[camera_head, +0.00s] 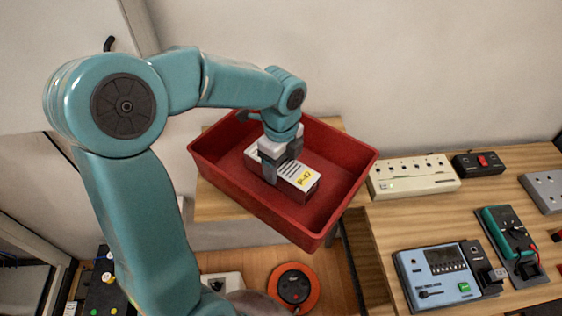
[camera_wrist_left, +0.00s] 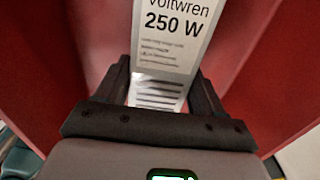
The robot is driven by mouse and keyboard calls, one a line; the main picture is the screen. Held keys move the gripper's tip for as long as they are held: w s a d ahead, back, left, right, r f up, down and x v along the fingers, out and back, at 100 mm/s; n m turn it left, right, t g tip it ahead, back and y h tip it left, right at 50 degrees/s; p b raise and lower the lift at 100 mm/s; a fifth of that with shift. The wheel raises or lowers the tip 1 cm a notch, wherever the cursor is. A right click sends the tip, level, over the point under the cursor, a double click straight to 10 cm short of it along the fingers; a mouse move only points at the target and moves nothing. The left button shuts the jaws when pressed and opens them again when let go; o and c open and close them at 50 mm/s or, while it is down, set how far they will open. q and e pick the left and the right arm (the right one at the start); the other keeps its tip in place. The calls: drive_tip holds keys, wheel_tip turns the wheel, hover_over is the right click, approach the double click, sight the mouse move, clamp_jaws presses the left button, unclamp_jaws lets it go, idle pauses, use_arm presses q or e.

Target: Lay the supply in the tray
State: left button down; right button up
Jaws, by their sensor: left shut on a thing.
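The supply (camera_head: 299,178) is a box with a white vented top and a yellow "P-47" label. It is inside the red tray (camera_head: 340,208) in the head view, within its walls. My left gripper (camera_head: 272,178) reaches down into the tray and is shut on the supply. In the left wrist view the supply (camera_wrist_left: 172,28) shows a label reading "Voltwren 250 W" between the fingers (camera_wrist_left: 162,88), with red tray walls around it. Whether the supply touches the tray floor is hard to tell. My right gripper does not show.
The tray sits on a wooden table (camera_head: 215,208). On the bench at right are a cream switch box (camera_head: 412,178), a black box with a red switch (camera_head: 478,163), a blue meter (camera_head: 437,272) and a green multimeter (camera_head: 507,235). An orange reel (camera_head: 293,287) lies below.

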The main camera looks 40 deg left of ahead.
use_arm(q)
drive_tip(key=shift+s+r, duration=0.15)
drive_tip(key=shift+d+f, duration=0.1)
drive_tip(key=shift+f, duration=0.1)
drive_tip(key=shift+c, duration=2.4)
unclamp_jaws()
drive_tip(key=shift+f, duration=0.15)
drive_tip(key=o, duration=0.4)
drive_tip(key=shift+c, duration=0.2)
